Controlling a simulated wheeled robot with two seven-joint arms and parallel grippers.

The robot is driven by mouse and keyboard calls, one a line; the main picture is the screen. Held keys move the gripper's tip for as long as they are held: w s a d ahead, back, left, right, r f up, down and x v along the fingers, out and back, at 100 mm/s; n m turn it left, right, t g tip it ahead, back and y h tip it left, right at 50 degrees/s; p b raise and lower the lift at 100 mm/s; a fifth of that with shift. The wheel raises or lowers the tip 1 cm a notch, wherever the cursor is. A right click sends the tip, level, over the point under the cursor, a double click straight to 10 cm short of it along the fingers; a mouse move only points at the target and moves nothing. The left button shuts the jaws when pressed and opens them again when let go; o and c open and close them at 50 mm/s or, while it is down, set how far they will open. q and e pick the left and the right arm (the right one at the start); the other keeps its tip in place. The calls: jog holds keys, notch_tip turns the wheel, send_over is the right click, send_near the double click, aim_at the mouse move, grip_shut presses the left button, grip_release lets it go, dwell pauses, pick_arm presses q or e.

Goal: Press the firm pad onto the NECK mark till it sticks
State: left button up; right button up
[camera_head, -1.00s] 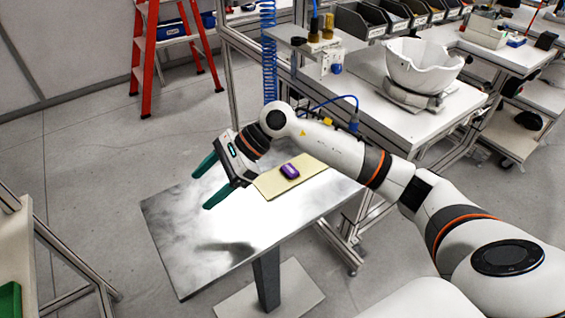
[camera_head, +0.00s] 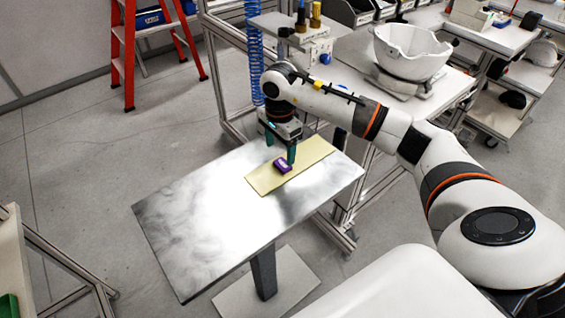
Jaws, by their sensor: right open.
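A small purple pad (camera_head: 281,167) lies on a pale yellow sheet (camera_head: 312,156) on the metal table. My right gripper (camera_head: 280,156) points down over the sheet with its green fingers apart. One finger is at the right of the pad and the other is behind it to the left; I cannot tell whether they touch it. A white helmet shell (camera_head: 409,52) sits open side up on a stand on the bench at the back right. No NECK mark can be read. My left gripper is out of view.
The metal table (camera_head: 205,215) is bare left of the sheet. A frame post and blue coiled hose (camera_head: 254,65) stand behind it. A red ladder (camera_head: 125,50) is at the back left. White workbenches (camera_head: 495,35) fill the back right.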

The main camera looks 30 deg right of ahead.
aim_at(281, 164)
jog(key=f+p, duration=0.1)
jog(key=f, duration=0.1)
jog(key=f+p, duration=0.1)
jog(key=f, duration=0.1)
jog(key=shift+s+d+f, duration=0.1)
jog(key=shift+s+f, duration=0.1)
jog(key=shift+f, duration=0.3)
jog(key=c, duration=1.1)
